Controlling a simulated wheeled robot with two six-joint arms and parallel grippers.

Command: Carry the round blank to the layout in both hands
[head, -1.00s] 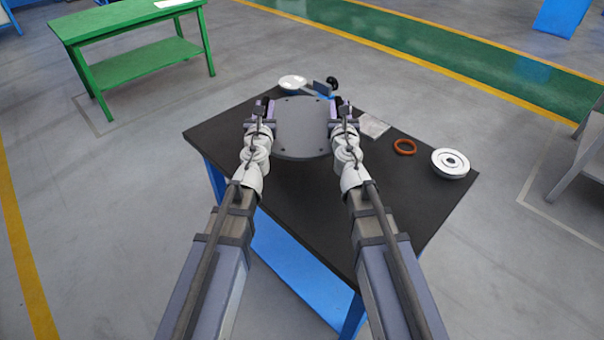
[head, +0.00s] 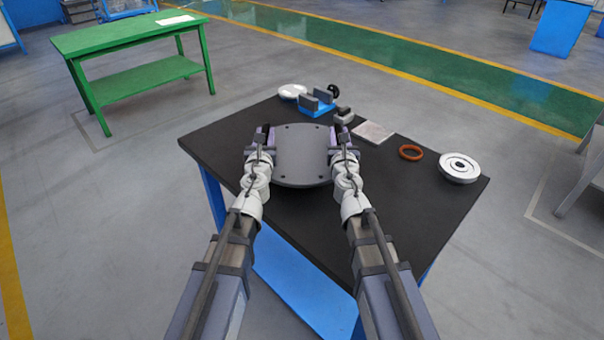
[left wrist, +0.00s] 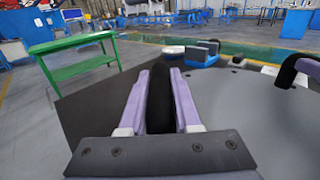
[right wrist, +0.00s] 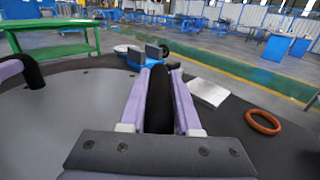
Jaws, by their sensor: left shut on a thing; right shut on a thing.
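The round blank (head: 302,157) is a flat grey disc with small holes near its rim and a black handle at each side. It is in front of me over the near part of the black table, and I cannot tell how high it is. My left gripper (head: 262,137) is shut on its left handle, which shows between the jaws in the left wrist view (left wrist: 160,100). My right gripper (head: 338,137) is shut on its right handle, seen between the jaws in the right wrist view (right wrist: 158,100). I cannot tell which thing is the layout.
The black table (head: 400,215) carries a blue fixture (head: 318,106) with grey blocks, a white disc (head: 292,91), a pale plate (head: 373,132), an orange ring (head: 411,153) and a white flanged part (head: 459,168). A green bench (head: 130,48) with a white sheet (head: 176,20) stands at the back left.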

